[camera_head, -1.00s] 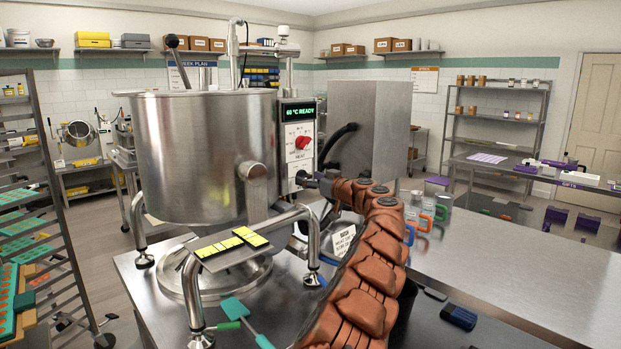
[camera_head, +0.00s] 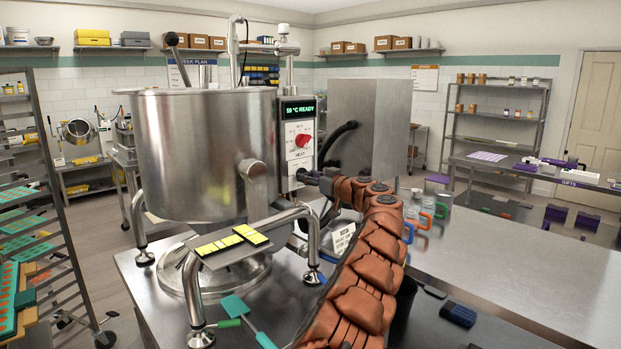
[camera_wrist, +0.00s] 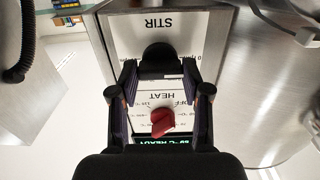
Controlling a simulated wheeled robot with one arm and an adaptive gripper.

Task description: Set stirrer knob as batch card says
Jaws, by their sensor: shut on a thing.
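The steel kettle (camera_head: 205,150) has a control panel (camera_head: 289,163) on its right side. In the wrist view the panel appears upside down, with the STIR label (camera_wrist: 166,22) and a black stirrer knob (camera_wrist: 159,57) near it. My gripper (camera_wrist: 159,72) is shut on this knob; it also shows at the panel's lower part in the head view (camera_head: 312,178). The stirrer knob's pointer and most of its scale are hidden. The red heat knob (camera_head: 302,140) is above, under a green READY display (camera_head: 299,109). A small white card (camera_head: 342,238), possibly the batch card, is partly behind my arm; its text is unreadable.
A steel box (camera_head: 368,125) with black hoses stands right of the panel. Coloured-handled cups (camera_head: 425,215) stand right of my arm. The counter (camera_head: 520,265) further right is mostly clear.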

